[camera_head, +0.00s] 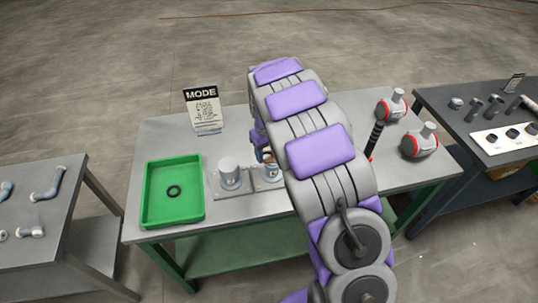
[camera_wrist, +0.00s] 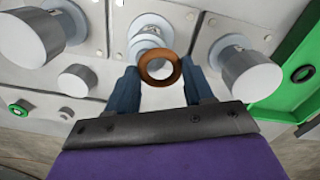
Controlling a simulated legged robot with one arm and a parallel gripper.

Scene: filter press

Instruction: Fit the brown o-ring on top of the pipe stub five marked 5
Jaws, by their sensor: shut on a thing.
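The brown o-ring (camera_wrist: 160,81) is between the fingertips of my gripper (camera_wrist: 161,72) in the wrist view, and the gripper is shut on it. Behind the ring in that view is a narrow pale pipe stub (camera_wrist: 147,30) on a light plate. The ring overlaps the stub's lower part in the picture; I cannot tell whether they touch. No number can be read on the stubs. In the head view my arm covers most of the gripper and the right part of the plate (camera_head: 234,193).
Wide grey cylinders (camera_wrist: 250,72) stand close on both sides of the stub in the wrist view. A green tray (camera_head: 158,217) with a black ring (camera_head: 174,191) sits left on the table. A MODE sign (camera_head: 203,110) stands behind. Red-grey devices (camera_head: 420,143) stand at right.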

